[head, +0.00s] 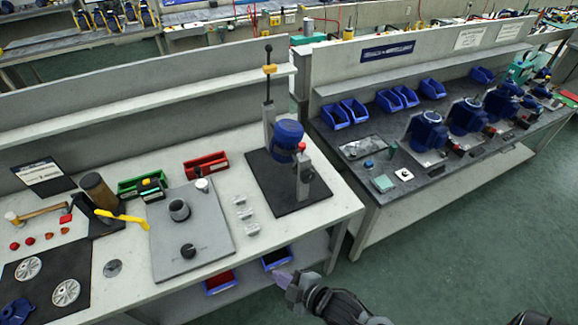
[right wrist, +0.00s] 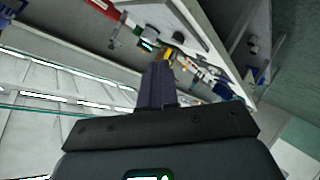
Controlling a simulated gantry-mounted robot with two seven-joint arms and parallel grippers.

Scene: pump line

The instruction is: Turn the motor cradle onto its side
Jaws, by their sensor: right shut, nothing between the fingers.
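The motor cradle (head: 304,178) stands on a black mat at the right end of the near bench in the head view. It has grey upright posts, with a blue motor (head: 288,134) held between them. A tall lever with a yellow collar (head: 269,69) rises behind the motor. My right gripper (head: 283,281) is in front of the bench, below and apart from the cradle. Its fingers are together and empty; they also show in the right wrist view (right wrist: 158,82). My left gripper is out of view.
A grey plate (head: 212,250) with black knobs lies left of the cradle, with small clear parts between. Red (head: 206,165) and green bins stand behind. A second bench (head: 440,170) with several blue motors stands at right, past a gap.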

